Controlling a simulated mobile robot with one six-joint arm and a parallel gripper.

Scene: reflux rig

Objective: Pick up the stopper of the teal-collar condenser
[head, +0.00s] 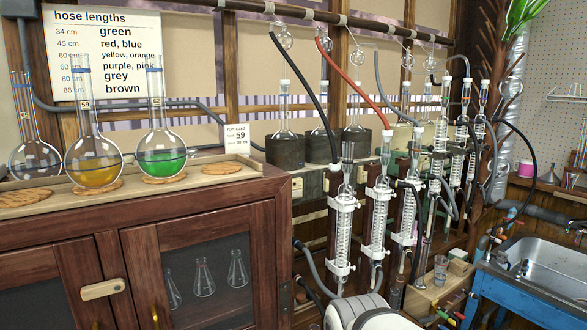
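A row of glass condensers in white clamps runs from the middle toward the back right. Several more stand behind, some with white caps (467,81). The collars are too small for me to tell which one is teal, so I cannot single out its stopper. My gripper is not in view; a white rounded part at the bottom middle looks like my arm.
A wooden cabinet (210,220) at left bears a tray with round flasks of yellow (96,172) and green liquid (162,162). Stoppered flasks sit in dark heaters (285,149) behind the condensers. Red (353,78) and black hoses hang overhead. A sink (545,262) is at right.

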